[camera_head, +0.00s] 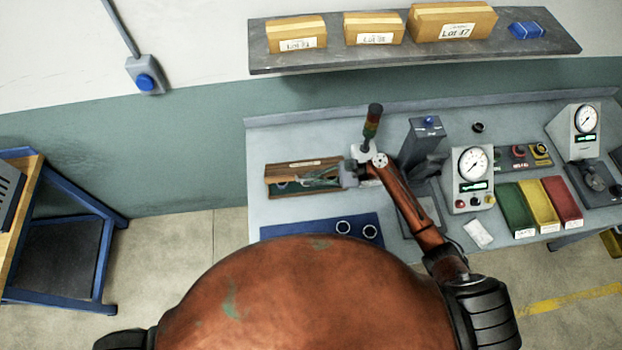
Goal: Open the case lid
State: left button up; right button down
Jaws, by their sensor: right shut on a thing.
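The wooden case (290,192) lies on the left part of the grey workbench. Its lid (294,164), a brown board with a small pale label, shows along the case's far side, and part of a dark green inside shows in front of it. My right gripper (312,180) reaches in from the right over the case, its fingers shut at the lid. The fingers cover part of the case, so the exact contact and the lid's angle are hard to tell. My left gripper is out of view.
A blue mat (300,231) with two rings (343,227) lies in front of the case. A signal tower (373,122) stands behind my right wrist. A dark press-like machine (424,150), a gauge (473,164) and coloured bins (541,205) stand to the right.

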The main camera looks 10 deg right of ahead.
jog(key=c, duration=2)
grip_release()
jog(key=shift+c, duration=0.2)
jog(key=v, duration=0.7)
jog(key=shift+d, duration=0.25)
jog(key=shift+r, duration=0.1)
